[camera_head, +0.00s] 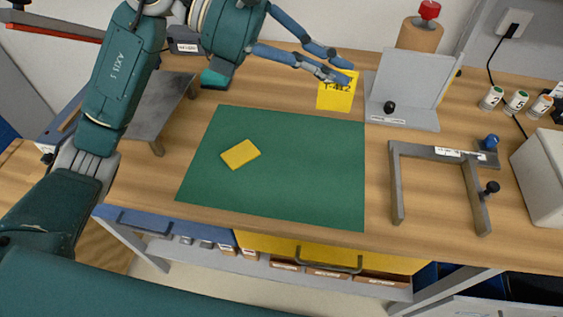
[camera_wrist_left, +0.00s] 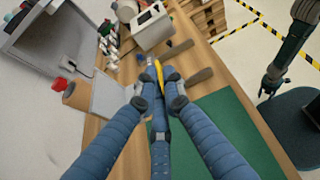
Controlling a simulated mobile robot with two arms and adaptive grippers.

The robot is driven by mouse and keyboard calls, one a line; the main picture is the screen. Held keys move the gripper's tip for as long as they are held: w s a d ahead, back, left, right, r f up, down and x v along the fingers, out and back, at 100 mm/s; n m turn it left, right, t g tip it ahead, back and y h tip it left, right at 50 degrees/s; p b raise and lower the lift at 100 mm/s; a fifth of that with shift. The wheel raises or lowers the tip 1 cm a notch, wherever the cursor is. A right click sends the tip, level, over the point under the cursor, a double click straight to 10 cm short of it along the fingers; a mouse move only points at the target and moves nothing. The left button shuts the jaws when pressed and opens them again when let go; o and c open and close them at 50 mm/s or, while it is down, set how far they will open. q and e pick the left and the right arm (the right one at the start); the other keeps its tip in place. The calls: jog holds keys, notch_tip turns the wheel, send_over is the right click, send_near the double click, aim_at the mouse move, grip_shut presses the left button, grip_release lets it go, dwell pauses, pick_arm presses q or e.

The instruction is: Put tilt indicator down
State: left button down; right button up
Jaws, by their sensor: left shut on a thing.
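My left gripper (camera_head: 340,74) has blue-grey fingers and is shut on a yellow tag-like piece (camera_head: 337,92) with dark lettering, taken as the tilt indicator. In the left wrist view the yellow piece (camera_wrist_left: 160,74) shows edge-on between the fingertips (camera_wrist_left: 158,92).
A yellow block (camera_head: 240,154) lies on the mat's left part. A grey angled stand (camera_head: 408,85) is just right of the held piece. A grey U-shaped frame (camera_head: 397,185) stands right of the mat, with several small labelled jars (camera_head: 515,102) behind. The mat's middle and front are clear.

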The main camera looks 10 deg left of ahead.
pick_arm(q)
jog(key=shift+d+f, duration=0.15)
jog(key=shift+f, duration=0.2)
notch_tip(320, 180, down, 18)
jog(key=p, duration=0.2)
jog(key=shift+f+p, duration=0.15)
jog(key=shift+p, duration=0.2)
jog(key=shift+f, duration=0.35)
jog(key=shift+f, duration=0.15)
jog(key=c, duration=1.9)
grip_release()
jog(key=shift+o, duration=0.2)
